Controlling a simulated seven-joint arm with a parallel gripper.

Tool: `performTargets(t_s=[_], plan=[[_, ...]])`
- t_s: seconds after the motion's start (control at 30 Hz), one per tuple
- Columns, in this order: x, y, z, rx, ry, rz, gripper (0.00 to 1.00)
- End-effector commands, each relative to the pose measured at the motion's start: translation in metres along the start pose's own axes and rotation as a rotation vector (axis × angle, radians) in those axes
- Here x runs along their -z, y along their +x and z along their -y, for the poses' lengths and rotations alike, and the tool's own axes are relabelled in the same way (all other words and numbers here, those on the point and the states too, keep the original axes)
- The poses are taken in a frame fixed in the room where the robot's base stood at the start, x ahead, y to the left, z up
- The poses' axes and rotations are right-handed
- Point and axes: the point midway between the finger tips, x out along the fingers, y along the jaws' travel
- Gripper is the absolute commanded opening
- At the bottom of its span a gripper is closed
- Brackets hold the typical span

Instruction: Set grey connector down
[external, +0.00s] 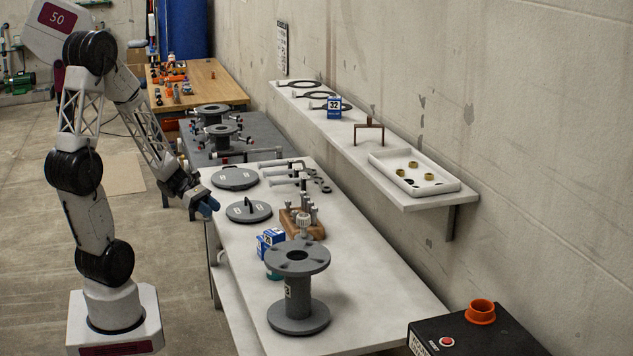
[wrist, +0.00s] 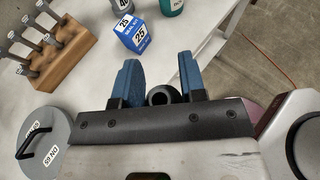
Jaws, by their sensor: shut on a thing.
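My gripper (external: 207,205) is at the left edge of the white table (external: 375,305) in the external view, low beside the grey lids. Its blue fingers (wrist: 160,86) are closed on a small dark grey round part with a hole, which I take for the grey connector (wrist: 163,94). The connector sits between the fingers in the wrist view, with its end facing the camera. Most of it is hidden by the gripper mount, and I cannot make it out in the external view. I cannot tell whether it touches the table.
A handled grey lid (external: 248,212) is near the gripper. A wooden block of bolts (wrist: 60,45), a blue-and-white box (wrist: 133,32) and a teal bottle (wrist: 172,6) stand on the table. A tall flanged pipe (external: 298,292) stands at the front. The table edge is close.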

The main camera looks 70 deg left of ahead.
Motion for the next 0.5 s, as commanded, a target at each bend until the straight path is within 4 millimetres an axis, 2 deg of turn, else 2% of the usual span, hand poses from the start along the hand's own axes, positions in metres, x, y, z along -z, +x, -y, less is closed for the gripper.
performTargets(t_s=[0.5], plan=[[0.062,0.026,0.0,0.001,-0.003,0.0,0.15]])
